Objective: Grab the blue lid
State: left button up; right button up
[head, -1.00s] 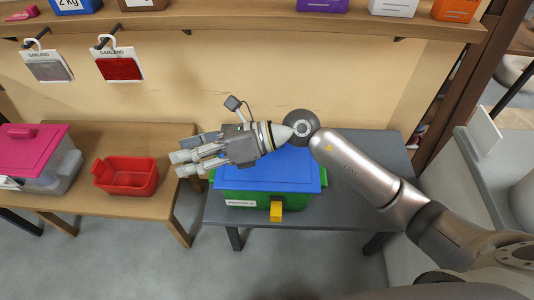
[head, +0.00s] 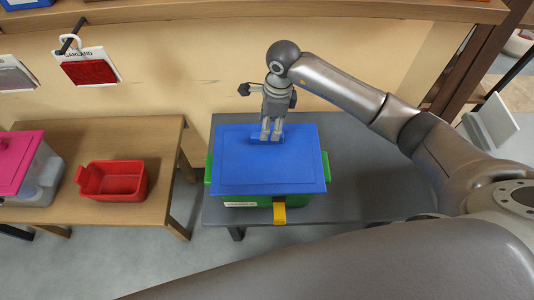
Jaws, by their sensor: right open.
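The blue lid (head: 265,172) sits on a green bin (head: 325,170) on the dark grey table (head: 370,180). A small blue handle (head: 256,140) stands near the lid's back edge. My right gripper (head: 271,134) points down over this handle, its fingers open, with one on each side of its middle as seen from here. I cannot tell whether the fingers touch the handle or lid. My left gripper is not in view.
A yellow latch (head: 279,213) is on the bin's front. A red tray (head: 113,182) and a clear box with a pink lid (head: 14,157) stand on a wooden bench at left. A shelf (head: 250,11) with hanging packets is above; the table is clear at right.

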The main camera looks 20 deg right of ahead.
aim_at(267, 155)
jog(key=shift+f, duration=0.35)
jog(key=shift+a+f, duration=0.1)
jog(key=shift+f, duration=0.25)
jog(key=f, duration=0.4)
jog(key=shift+w+a+p, duration=0.1)
jog(key=shift+a+p, duration=0.2)
jog(key=shift+p, duration=0.1)
jog(key=shift+f, duration=0.15)
jog(key=shift+c, duration=0.2)
jog(key=c, duration=0.5)
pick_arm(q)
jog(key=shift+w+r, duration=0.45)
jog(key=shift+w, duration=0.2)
pick_arm(e)
grip_shut()
